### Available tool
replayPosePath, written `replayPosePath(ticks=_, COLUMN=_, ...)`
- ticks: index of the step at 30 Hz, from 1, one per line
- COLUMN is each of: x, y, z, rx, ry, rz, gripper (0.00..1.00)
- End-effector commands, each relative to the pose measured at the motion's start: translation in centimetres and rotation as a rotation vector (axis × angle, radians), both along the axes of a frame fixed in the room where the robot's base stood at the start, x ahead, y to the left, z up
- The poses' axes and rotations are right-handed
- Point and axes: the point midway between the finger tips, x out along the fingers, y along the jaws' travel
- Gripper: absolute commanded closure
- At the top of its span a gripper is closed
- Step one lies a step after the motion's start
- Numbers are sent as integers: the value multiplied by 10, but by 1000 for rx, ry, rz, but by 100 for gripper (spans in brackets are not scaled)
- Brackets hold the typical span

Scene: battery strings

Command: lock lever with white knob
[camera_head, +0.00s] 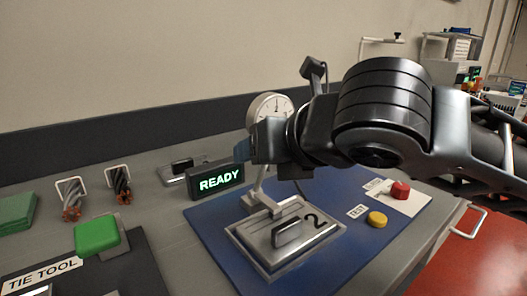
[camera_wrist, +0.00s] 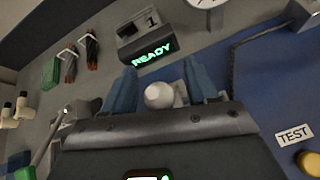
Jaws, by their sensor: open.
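The white knob (camera_wrist: 159,95) shows in the wrist view between the two blue fingers of my gripper (camera_wrist: 162,88). A finger stands on each side of it, with a gap visible; whether either touches cannot be told. In the head view my gripper (camera_head: 246,148) is above the metal fixture marked 2 (camera_head: 262,237). A pale lever arm (camera_head: 262,183) rises from the fixture's back toward my gripper. The knob itself is hidden by my gripper there.
The fixture sits on a blue mat (camera_head: 215,235). A lit READY sign (camera_head: 220,180) stands at its left, with a round dial gauge (camera_head: 268,107) behind. A yellow button (camera_head: 377,218) and red button (camera_head: 400,190) are at the right. A green block (camera_head: 97,234) lies left.

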Motion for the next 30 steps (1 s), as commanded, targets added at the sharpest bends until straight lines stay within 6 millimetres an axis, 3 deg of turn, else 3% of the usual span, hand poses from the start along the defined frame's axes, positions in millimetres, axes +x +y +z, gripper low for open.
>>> replayPosePath(ticks=7, x=-9, y=-6, z=8, rx=1, ry=-2, rz=0, gripper=42)
replayPosePath(ticks=18, x=-51, y=-29, z=35, rx=1, ry=-1, rz=1, gripper=42)
replayPosePath(ticks=30, x=-59, y=-34, z=39, rx=0, ry=0, rz=0, gripper=42)
